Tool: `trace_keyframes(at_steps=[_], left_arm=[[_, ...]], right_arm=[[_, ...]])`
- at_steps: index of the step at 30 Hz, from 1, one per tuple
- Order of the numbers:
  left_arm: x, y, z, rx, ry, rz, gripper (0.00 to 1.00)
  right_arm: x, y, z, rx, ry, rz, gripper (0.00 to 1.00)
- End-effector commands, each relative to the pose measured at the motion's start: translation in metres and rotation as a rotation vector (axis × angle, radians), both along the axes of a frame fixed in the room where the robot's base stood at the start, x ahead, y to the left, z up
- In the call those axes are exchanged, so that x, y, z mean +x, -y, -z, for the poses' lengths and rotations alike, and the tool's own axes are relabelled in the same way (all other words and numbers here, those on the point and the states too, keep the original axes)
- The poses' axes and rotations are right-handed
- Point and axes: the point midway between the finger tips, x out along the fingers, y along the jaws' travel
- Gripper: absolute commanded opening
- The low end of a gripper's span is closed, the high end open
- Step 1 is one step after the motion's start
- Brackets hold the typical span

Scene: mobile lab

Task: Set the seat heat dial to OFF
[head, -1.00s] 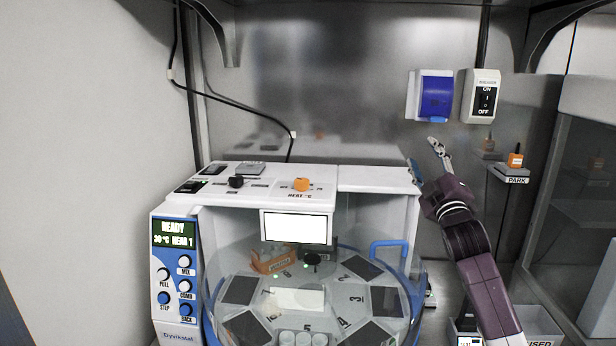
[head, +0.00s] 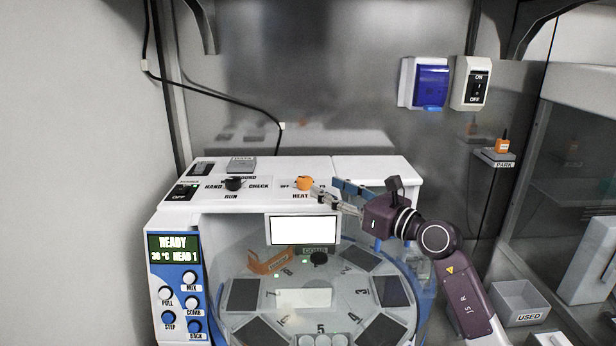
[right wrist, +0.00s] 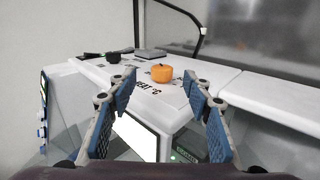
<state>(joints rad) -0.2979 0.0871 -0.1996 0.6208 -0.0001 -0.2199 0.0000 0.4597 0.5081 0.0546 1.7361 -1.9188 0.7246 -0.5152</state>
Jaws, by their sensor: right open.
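The seat heat dial is an orange knob (head: 305,183) on the white top panel of the machine, above the "HEAT" lettering. It also shows in the right wrist view (right wrist: 161,73), ahead of the fingers and centred between them. My right gripper (head: 325,190) is open, just to the right of the knob, with its fingers pointing left toward it. In the right wrist view the blue-padded fingers (right wrist: 162,98) are spread apart with nothing between them. I cannot read the dial's pointer setting. My left gripper is not in view.
A black knob (head: 233,184) and a black switch (head: 181,193) sit left on the same panel. Below are a white screen (head: 303,230) and a round carousel under a clear cover (head: 225,290). A blue-covered box (head: 431,84) and a breaker (head: 474,83) hang on the back wall.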

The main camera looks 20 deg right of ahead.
Motion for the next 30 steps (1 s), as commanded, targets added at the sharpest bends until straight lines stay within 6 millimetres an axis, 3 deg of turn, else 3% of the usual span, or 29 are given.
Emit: trace_keyframes(at_steps=[5,18,30], left_arm=[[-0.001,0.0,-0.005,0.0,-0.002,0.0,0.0],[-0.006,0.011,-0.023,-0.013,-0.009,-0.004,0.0],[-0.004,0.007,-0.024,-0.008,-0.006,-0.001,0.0]], right_arm=[[0.008,-0.003,0.006,-0.035,-0.016,0.008,0.46],[0.063,-0.03,0.005,-0.032,-0.015,0.009,0.46],[0.071,-0.034,0.007,-0.035,-0.015,0.009,0.46]])
